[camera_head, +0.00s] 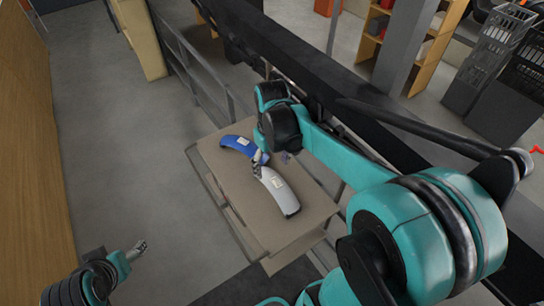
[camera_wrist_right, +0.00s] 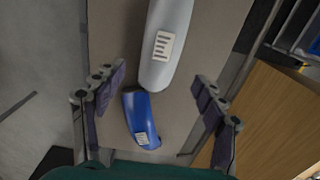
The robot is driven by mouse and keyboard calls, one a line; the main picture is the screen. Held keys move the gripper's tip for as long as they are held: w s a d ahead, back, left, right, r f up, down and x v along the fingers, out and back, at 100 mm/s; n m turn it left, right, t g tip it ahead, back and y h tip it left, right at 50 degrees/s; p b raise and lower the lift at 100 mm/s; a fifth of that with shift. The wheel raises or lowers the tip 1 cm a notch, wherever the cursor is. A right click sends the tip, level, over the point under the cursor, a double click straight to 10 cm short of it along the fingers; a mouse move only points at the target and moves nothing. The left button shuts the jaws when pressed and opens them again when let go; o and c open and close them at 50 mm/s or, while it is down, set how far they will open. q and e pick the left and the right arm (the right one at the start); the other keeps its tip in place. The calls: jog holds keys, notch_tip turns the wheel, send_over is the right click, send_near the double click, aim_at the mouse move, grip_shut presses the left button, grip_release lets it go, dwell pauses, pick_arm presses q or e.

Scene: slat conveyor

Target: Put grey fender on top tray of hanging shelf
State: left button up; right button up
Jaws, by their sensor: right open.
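The grey fender (camera_head: 282,197), with a white label, lies on a tan tray-like top (camera_head: 250,225). In the right wrist view the grey fender (camera_wrist_right: 169,18) runs from the top edge down to between my fingers. A blue fender (camera_head: 238,145) lies close to its far end and also shows in the right wrist view (camera_wrist_right: 137,107). My right gripper (camera_head: 265,157) is above the place where the two fenders meet; its fingers are spread and empty (camera_wrist_right: 157,90). My left gripper (camera_head: 138,250) is at lower left, away from the fenders; its opening is unclear. I cannot identify the hanging shelf with certainty.
A grey rail (camera_head: 200,72) and a long dark beam (camera_head: 300,65) run beside the tan top. A wooden panel (camera_head: 30,160) stands at the left. Shelving (camera_head: 425,55) and dark mesh crates (camera_head: 495,60) are at back right. The grey floor (camera_head: 130,160) at left is clear.

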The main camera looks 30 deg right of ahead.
aim_at(272, 178)
jog(key=s+a+r+m+t, duration=0.1)
jog(key=s+a+r+t, duration=0.1)
jog(key=s+a+t, duration=0.4)
jog(key=shift+s+a+t, duration=0.4)
jog(key=shift+a+t, duration=0.2)
jog(key=shift+a, duration=0.35)
jog(key=shift+s, duration=0.1)
